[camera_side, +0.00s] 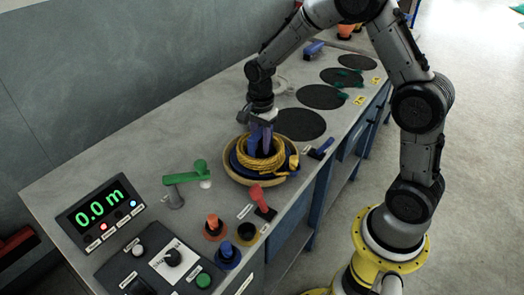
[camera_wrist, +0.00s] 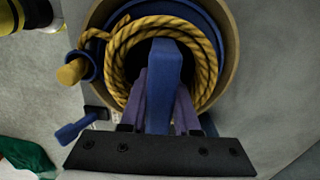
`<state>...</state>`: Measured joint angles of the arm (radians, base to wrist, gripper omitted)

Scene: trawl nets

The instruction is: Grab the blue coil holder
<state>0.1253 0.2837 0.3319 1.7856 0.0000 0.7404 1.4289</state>
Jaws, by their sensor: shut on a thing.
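The blue coil holder (camera_wrist: 165,75) has an upright blue post, with yellow rope (camera_wrist: 118,62) coiled around it. It sits in a round tan bowl (camera_wrist: 232,60) on the bench. My gripper (camera_wrist: 162,110) reaches down into the middle of the coil, with its purple fingers on either side of the blue post, shut on it. In the side view, my gripper (camera_side: 262,145) points straight down into the yellow coil (camera_side: 262,163), and the holder's blue rim shows just inside the tan bowl (camera_side: 248,180). The fingers and rope hide the lower part of the post.
A small blue crank with a yellow knob (camera_side: 293,161) is beside the bowl. A green lever (camera_side: 184,177), a red switch (camera_side: 263,203) and a display reading 0.0 m (camera_side: 98,210) stand nearby. Several black discs (camera_side: 300,124) lie toward the far end of the bench.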

